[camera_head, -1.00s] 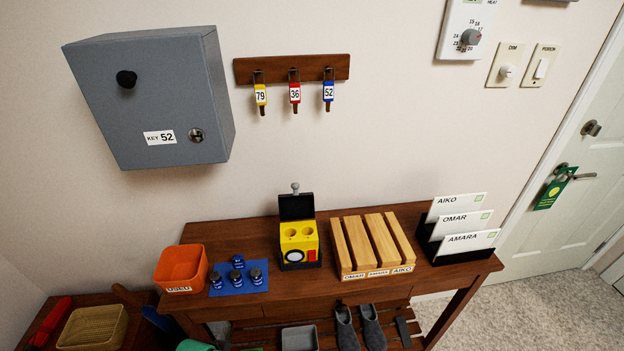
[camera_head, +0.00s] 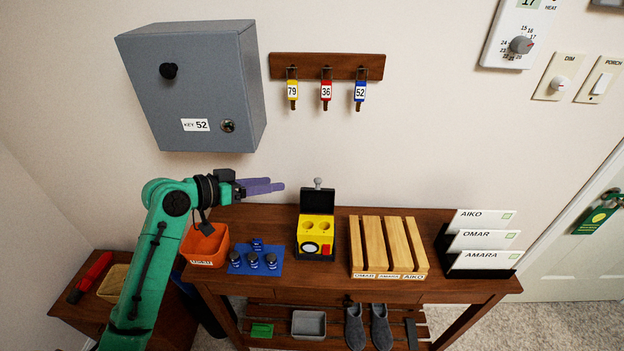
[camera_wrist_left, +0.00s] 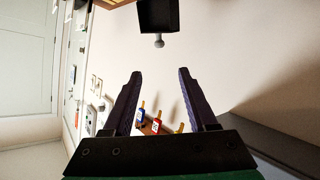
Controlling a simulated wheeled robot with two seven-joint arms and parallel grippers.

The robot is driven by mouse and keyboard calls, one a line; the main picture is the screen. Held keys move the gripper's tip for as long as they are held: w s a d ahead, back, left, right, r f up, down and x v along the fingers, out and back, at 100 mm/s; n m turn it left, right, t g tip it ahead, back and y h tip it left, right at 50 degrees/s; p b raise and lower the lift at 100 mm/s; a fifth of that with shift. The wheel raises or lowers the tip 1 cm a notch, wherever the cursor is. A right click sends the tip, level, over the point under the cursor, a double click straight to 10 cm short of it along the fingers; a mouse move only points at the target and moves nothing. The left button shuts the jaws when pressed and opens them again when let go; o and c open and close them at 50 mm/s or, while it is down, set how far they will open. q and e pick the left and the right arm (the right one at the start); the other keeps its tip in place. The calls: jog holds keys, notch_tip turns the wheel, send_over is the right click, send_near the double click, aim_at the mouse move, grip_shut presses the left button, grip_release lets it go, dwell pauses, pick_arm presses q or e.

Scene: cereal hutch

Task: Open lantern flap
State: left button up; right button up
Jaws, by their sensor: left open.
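The yellow lantern (camera_head: 316,228) stands on the wooden table, with two round holes in its top and a white disc on its front. Its black flap (camera_head: 317,200) stands upright at the back, with a grey knob (camera_head: 318,183) on its upper edge. My left gripper (camera_head: 282,186) is open and empty, left of the flap at about the knob's height in the picture and apart from it. In the left wrist view the black flap (camera_wrist_left: 158,15) and its knob (camera_wrist_left: 159,42) show beyond the spread purple fingers (camera_wrist_left: 159,73). My right gripper is not in view.
An orange bin (camera_head: 205,246) and several small dark jars on a blue mat (camera_head: 257,271) lie left of the lantern. A slatted wooden rack (camera_head: 388,246) stands to its right. The grey key cabinet (camera_head: 190,90) and key rack (camera_head: 327,66) hang on the wall above.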

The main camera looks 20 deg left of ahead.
aim_at(315, 180)
pick_arm(q)
jog(key=p+x, duration=0.3)
jog(key=x, duration=1)
jog(key=shift+w+d+f, duration=0.1)
jog(key=shift+f, duration=0.05)
jog(key=shift+w+d+f, duration=0.2)
jog(key=shift+w, duration=0.05)
jog(key=shift+c, duration=0.3)
grip_shut()
